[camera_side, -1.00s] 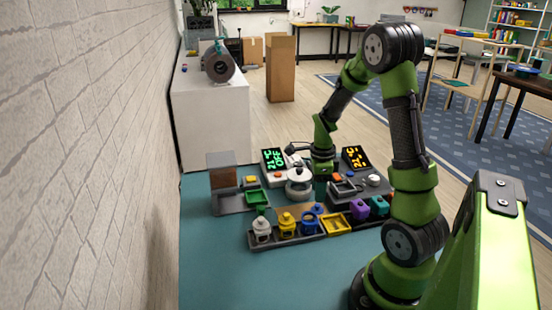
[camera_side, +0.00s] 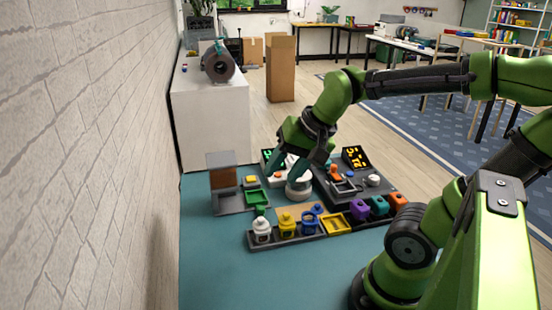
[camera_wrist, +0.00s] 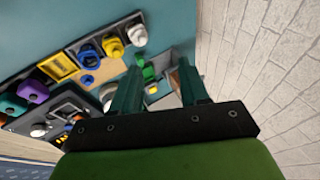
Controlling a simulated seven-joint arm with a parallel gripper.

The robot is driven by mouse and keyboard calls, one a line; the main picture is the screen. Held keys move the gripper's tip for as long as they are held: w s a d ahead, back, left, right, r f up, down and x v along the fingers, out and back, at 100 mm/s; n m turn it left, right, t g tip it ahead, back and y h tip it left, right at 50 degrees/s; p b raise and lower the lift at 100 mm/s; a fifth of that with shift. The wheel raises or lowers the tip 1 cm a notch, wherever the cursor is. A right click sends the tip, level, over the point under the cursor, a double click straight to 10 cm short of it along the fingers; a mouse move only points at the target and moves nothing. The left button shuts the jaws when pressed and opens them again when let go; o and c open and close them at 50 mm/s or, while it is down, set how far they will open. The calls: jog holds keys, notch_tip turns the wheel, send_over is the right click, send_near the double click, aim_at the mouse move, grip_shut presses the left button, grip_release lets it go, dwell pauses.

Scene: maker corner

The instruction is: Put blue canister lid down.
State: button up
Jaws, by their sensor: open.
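The blue canister (camera_side: 309,225) stands in the dark front rack, right of the yellow canister (camera_side: 286,223); its top looks open. The blue lid (camera_side: 318,208) lies apart from it, on the tan board just behind. In the wrist view the blue lid (camera_wrist: 88,79) rests on the tan board beside the blue canister (camera_wrist: 87,53). My gripper (camera_side: 288,176) is open, with nothing seen between its fingers. It is above the round white device, left of and behind the lid. In the wrist view its fingers (camera_wrist: 160,72) point toward the green tray area, away from the lid.
A white canister (camera_side: 262,230) stands at the rack's left end. A yellow tray (camera_side: 335,224), purple block (camera_side: 360,209) and teal block (camera_side: 379,206) are to the right. A green tray (camera_side: 257,197) and upright panel (camera_side: 222,172) are left. The teal table front is clear.

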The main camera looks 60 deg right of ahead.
jog(key=s+a+n, duration=0.1)
jog(key=n, duration=0.1)
jog(key=a+r+n+t, duration=0.1)
jog(key=a+n, duration=0.1)
jog(key=s+a+n, duration=0.1)
jog(key=n, duration=0.1)
jog(key=shift+s+a+r+y, duration=0.15)
jog(key=shift+s+a+y, duration=0.15)
jog(key=shift+s+y, duration=0.1)
